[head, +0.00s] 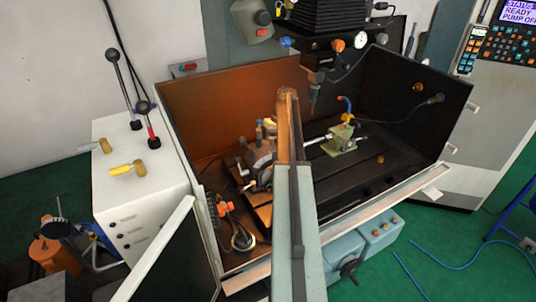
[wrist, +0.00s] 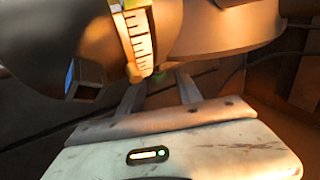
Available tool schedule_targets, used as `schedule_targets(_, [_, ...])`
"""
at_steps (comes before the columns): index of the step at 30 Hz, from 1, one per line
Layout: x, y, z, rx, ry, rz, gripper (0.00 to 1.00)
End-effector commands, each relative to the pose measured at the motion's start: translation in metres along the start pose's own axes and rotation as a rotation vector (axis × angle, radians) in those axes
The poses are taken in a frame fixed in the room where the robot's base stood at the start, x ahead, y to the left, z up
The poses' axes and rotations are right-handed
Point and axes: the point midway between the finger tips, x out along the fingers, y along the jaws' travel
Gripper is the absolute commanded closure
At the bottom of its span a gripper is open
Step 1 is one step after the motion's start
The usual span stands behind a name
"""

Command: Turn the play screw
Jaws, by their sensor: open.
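The indexing chuck (head: 260,158) is a grey unit on the machine bed, just left of my arm in the head view. In the wrist view its large rounded body (wrist: 225,35) fills the top, with a pale graduated scale (wrist: 139,40) on it. A small brass-coloured knob (wrist: 136,73) sits at the scale's lower end; I cannot tell whether it is the play screw. My gripper (wrist: 160,84) is open, its two grey fingers pointing at the chuck's underside just below the scale. Nothing shows clearly between them. In the head view my arm hides the gripper.
A green vise (head: 342,140) stands right of my arm on the slotted bed. The brown enclosure wall (head: 215,115) rises behind and left. The machine head (head: 318,60) hangs above. A white cabinet (head: 135,200) with levers stands left, and an open door panel (head: 165,250) is in front.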

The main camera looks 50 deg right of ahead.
Motion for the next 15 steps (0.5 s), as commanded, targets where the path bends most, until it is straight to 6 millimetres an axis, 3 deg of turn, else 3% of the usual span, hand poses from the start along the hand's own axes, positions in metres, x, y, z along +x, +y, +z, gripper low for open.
schedule_targets(5, [-0.0013,-0.0002,0.0,0.0,0.0,0.0,0.58])
schedule_targets(10, [-0.0015,0.0001,0.0002,0.001,0.0,0.0,1.0])
schedule_targets(15, [0.0005,0.0028,-0.0004,0.002,0.0,-0.019,1.0])
